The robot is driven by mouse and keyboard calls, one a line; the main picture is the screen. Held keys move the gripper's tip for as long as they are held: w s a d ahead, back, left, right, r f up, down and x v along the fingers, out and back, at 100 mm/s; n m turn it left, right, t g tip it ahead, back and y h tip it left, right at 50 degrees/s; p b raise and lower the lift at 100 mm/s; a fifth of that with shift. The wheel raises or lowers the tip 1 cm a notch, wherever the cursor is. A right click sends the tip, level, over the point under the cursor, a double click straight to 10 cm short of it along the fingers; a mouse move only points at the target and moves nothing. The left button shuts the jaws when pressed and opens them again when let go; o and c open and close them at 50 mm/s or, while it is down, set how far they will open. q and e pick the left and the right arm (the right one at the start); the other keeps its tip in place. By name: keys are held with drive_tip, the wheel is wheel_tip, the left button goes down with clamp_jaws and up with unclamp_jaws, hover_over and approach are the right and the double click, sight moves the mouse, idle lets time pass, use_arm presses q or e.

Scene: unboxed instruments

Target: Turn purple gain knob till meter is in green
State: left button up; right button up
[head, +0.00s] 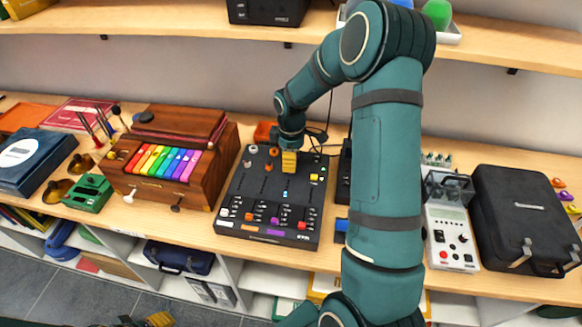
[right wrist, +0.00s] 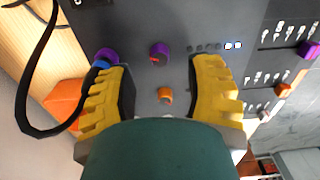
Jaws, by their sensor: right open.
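The black mixer panel (head: 238,190) lies on the middle of the shelf. My right gripper (head: 289,163) points down over its upper part. In the right wrist view its yellow fingers (right wrist: 165,80) are open. The purple gain knob (right wrist: 159,53), with a red pointer line, is just beyond and between the fingertips, with no grip on it. A row of small meter lights (right wrist: 215,47) sits right of the knob; two at one end glow bluish white, the others look dark. No green light shows. The gripper hides the knob in the head view. My left gripper (head: 160,319) barely shows at the bottom edge.
An orange knob (right wrist: 165,95) is close to the purple one between the fingers. A purple-collared plug with a black cable (right wrist: 35,75) is beside the left finger. A wooden box with rainbow keys (head: 165,160) stands left, a grey meter box (head: 452,238) right.

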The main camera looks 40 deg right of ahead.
drive_tip(key=shift+f, duration=1.95)
clamp_jaws()
